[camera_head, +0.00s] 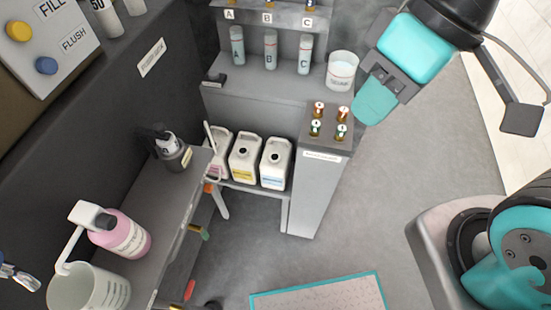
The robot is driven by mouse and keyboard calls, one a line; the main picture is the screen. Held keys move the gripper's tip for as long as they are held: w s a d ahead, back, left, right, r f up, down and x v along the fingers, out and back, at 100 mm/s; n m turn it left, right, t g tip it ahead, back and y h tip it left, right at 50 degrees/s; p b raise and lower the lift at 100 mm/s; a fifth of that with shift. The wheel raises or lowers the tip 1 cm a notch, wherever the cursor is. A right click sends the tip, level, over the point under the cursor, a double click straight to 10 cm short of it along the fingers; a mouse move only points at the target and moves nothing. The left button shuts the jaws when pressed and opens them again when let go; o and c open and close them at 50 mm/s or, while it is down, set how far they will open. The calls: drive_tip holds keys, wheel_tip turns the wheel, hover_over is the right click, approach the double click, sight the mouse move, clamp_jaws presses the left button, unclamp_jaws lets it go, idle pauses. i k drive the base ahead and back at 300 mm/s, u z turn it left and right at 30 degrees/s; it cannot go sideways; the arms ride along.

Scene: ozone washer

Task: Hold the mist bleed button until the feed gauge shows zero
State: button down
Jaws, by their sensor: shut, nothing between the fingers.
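My gripper (372,104) is at the upper right, with teal fingers shut and nothing between them. It is in the air beside a grey pedestal with several small round-topped items on it, and looks apart from them. I cannot make out a button labelled mist bleed. I cannot make out a feed gauge either. A light panel (72,18) at the top left carries a yellow button (18,31) and a blue button (45,65), with the labels FILL and FLUSH. My gripper is far to the right of this panel.
The grey pedestal (318,185) stands left of my gripper. Bottles labelled A, B, C and a beaker (342,70) are on a shelf behind. White jugs (245,155) sit lower. A pink bottle (122,235) stands on the left bench. Floor (385,200) is clear right of the pedestal.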

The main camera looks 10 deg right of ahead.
sight(208, 188)
drive_tip(key=z, duration=0.8)
drive_tip(key=k, duration=0.85)
drive_tip(key=u, duration=0.65)
drive_tip(key=i, duration=0.5)
drive_tip(key=u, duration=0.1)
